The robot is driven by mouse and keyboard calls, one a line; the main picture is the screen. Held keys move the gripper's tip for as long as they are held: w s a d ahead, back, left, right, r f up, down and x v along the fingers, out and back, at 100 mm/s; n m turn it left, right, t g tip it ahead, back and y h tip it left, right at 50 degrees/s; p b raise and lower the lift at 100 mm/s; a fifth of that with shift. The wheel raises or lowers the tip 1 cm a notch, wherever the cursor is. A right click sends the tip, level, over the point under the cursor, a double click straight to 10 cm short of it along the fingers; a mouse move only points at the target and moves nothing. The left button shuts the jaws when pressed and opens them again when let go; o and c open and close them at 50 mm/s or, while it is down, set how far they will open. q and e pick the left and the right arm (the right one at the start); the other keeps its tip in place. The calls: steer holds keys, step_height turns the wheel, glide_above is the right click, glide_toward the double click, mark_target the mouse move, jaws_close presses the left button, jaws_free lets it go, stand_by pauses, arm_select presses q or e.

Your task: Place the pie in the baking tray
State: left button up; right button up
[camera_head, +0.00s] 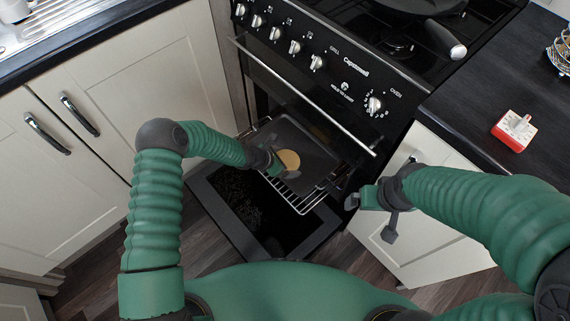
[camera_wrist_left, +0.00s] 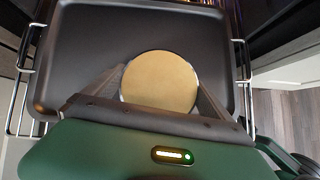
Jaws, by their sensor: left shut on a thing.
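The pie (camera_head: 289,160) is round and golden, with a pale rim that shows in the left wrist view (camera_wrist_left: 159,81). My left gripper (camera_head: 277,160) is shut on the pie, with one finger on each side of it. The dark baking tray (camera_head: 311,157) lies on the pulled-out oven rack, and it fills much of the left wrist view (camera_wrist_left: 80,50). The pie is over the tray; I cannot tell whether it touches the tray's floor. My right gripper (camera_head: 370,213) is off to the right, beside the cabinet by the oven, and its fingers are not clear enough to judge.
The oven door (camera_head: 262,215) hangs open below the wire rack (camera_head: 303,204). The oven's handle bar (camera_head: 300,95) runs above the tray. A pan (camera_head: 420,5) sits on the hob, and a red and white timer-like box (camera_head: 514,130) stands on the right counter.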

arm_select(q)
steer(key=shift+s+f, duration=0.25)
steer(key=shift+f, duration=0.2)
steer(key=o, duration=1.2)
steer(key=shift+s, duration=0.15)
steer(key=shift+o, duration=0.4)
steer(key=shift+a, duration=0.1)
steer(key=shift+s+r, duration=0.15)
steer(key=shift+r, duration=0.1)
steer(key=s+a+r+m+g+p, duration=0.1)
steer(key=s+a+r+m+p, duration=0.2)
steer(key=r, duration=0.5)
steer(key=s+a+r+m+p, duration=0.1)
steer(key=s+a+r+m, duration=0.3)
steer(key=r, duration=0.3)
steer(key=s+a+r+m+y, duration=0.3)
steer(key=s+r+m, duration=0.3)
steer(key=s+m, duration=0.2)
steer(key=s+a+r+m+g+y, duration=0.1)
steer(key=s+a+r+m+y, duration=0.2)
steer(key=s+a+r+m, duration=0.3)
steer(key=s+r+m, duration=0.1)
steer(key=s+m, duration=0.1)
steer(key=m, duration=0.2)
steer(key=shift+s+a+r, duration=0.15)
steer(key=shift+s, duration=0.15)
